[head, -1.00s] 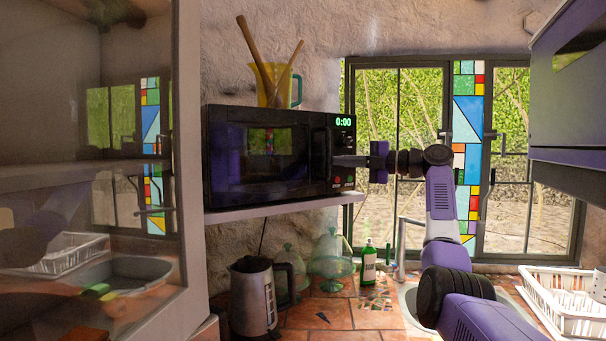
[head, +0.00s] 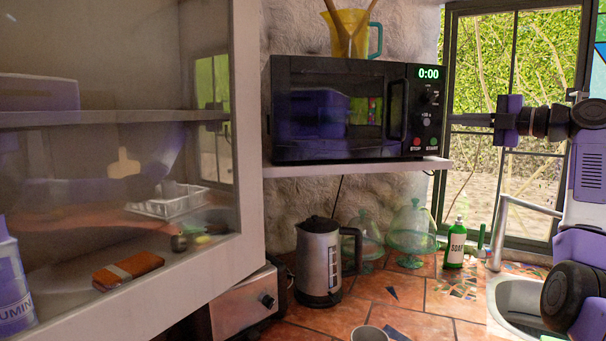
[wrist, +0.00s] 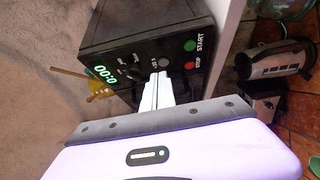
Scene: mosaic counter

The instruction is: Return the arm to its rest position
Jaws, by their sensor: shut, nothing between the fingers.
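My gripper (head: 468,119) is shut and empty. In the head view it hangs in the air right of the microwave, in front of the window, with its fingers pointing left. The black microwave (head: 322,152) stands on a shelf with its door shut and its display reading 0:00. In the wrist view the closed fingers (wrist: 160,82) overlap the microwave's control panel (wrist: 150,62). In the head view the fingertips are apart from the microwave's right side. My arm reaches in from the right edge.
A kettle (head: 319,262), glass domes (head: 412,232) and a soap bottle (head: 455,245) stand on the tiled counter below. A yellow jug (head: 347,33) sits on the microwave. A glass-fronted cabinet (head: 250,130) fills the left. The sink (head: 512,300) is at lower right.

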